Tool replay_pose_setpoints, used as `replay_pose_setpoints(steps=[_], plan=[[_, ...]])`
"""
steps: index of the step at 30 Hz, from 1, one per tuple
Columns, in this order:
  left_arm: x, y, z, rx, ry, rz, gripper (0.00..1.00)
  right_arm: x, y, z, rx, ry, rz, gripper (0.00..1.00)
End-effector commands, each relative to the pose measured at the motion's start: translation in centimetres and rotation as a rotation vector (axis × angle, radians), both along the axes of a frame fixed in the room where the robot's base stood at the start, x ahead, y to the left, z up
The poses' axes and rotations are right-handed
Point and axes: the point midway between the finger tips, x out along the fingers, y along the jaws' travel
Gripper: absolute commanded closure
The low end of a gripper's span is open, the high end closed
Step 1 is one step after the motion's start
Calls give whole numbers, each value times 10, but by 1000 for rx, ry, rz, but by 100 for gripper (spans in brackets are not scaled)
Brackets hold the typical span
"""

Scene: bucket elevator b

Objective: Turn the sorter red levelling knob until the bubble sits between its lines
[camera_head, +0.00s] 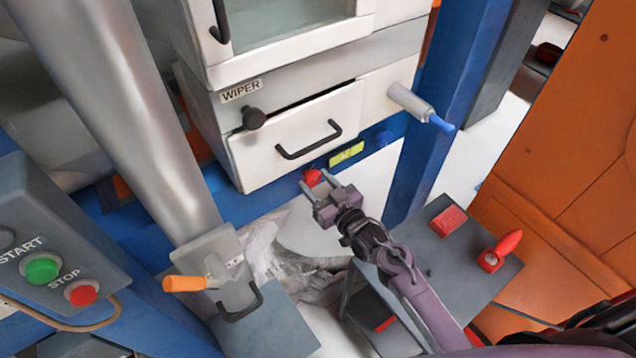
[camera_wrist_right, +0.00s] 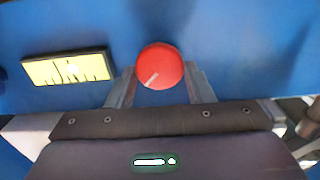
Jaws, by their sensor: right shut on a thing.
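The red levelling knob (camera_head: 312,175) is on the blue frame under the white sorter drawer. My right gripper (camera_head: 325,184) is shut on it. In the right wrist view the round red knob (camera_wrist_right: 160,62) sits between the two grey fingers, with a pale mark at its lower left. The yellow level (camera_head: 346,154) is to the right of the knob in the head view. In the right wrist view the level (camera_wrist_right: 68,69) is at the left, with dark marks and a pale spot near its middle; I cannot tell exactly where the bubble sits between its lines. My left gripper is out of view.
Above the knob is the drawer (camera_head: 297,136) with a black handle, below the WIPER label (camera_head: 241,91). A blue-tipped cylinder (camera_head: 412,102) juts out at right. A grey table (camera_head: 462,275) with red items stands at right. A START/STOP box (camera_head: 60,235) is at left.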

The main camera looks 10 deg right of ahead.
Motion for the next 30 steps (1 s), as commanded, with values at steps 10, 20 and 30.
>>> replay_pose_setpoints(steps=[10, 20, 30], plan=[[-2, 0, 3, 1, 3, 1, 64, 0, 0, 1, 44, 18, -1, 76], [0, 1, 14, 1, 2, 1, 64, 0, -1, 2, 254, 104, -1, 76], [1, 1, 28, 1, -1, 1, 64, 1, -3, 1, 539, 221, -1, 76]])
